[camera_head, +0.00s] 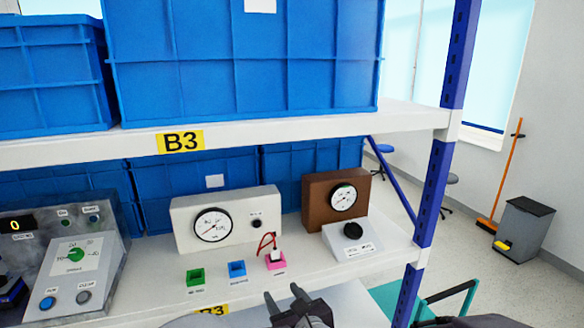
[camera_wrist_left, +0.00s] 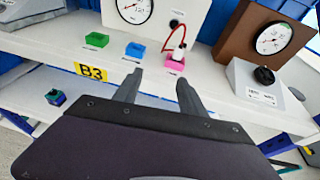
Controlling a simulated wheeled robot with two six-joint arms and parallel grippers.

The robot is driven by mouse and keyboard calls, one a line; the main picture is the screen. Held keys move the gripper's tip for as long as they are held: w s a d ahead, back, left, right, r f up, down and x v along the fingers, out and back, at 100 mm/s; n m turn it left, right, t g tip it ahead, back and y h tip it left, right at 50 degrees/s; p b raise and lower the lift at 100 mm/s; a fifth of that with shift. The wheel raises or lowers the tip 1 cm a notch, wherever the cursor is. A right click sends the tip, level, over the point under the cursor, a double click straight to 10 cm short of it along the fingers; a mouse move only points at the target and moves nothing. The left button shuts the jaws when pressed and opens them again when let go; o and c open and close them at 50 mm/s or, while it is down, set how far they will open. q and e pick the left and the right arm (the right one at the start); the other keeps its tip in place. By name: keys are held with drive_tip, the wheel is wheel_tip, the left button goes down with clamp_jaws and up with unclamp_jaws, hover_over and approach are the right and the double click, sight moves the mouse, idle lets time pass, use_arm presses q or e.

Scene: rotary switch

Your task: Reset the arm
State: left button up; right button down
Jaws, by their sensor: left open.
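My left gripper (camera_head: 298,302) is at the bottom middle of the head view, in front of the shelf edge. In the left wrist view its two fingers (camera_wrist_left: 155,78) are spread apart with nothing between them. A black rotary knob (camera_head: 353,230) sits on a white sloped box (camera_head: 345,243) at the right of the shelf; it also shows in the left wrist view (camera_wrist_left: 264,75). Behind it stands a brown box with a dial gauge (camera_head: 343,197). The gripper is left of the knob and apart from it. My right gripper is not in view.
A white gauge box (camera_head: 255,203) stands mid-shelf. Green (camera_head: 195,277), blue (camera_head: 237,269) and pink (camera_head: 276,261) holders stand before it; a red cable runs to the pink one. A panel (camera_head: 78,265) is at left. Blue crates and a blue post (camera_head: 428,200) bound the space.

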use_arm(q)
drive_tip(key=s+a+f+n+g+y, duration=0.1)
drive_tip(key=a+n+g+y, duration=0.5)
drive_tip(key=a, duration=1.4)
drive_tip(key=s+a+f+n+g+h, duration=0.3)
drive_tip(key=s+f+n+g, duration=0.15)
drive_tip(key=s+n, duration=0.25)
drive_tip(key=s+a+f+n+g+h, duration=0.3)
drive_tip(key=s+f+n+g, duration=0.1)
drive_tip(key=s+f+n, duration=0.3)
drive_tip(key=d+f+n+t+h, duration=0.2)
drive_tip(key=d+n+h, duration=0.4)
drive_tip(key=d+n, duration=0.3)
drive_tip(key=f+n, duration=0.1)
drive_tip(key=n, duration=0.1)
drive_tip(key=shift+d+n, duration=0.3)
drive_tip(key=shift+d, duration=0.05)
drive_tip(key=shift+s, duration=0.1)
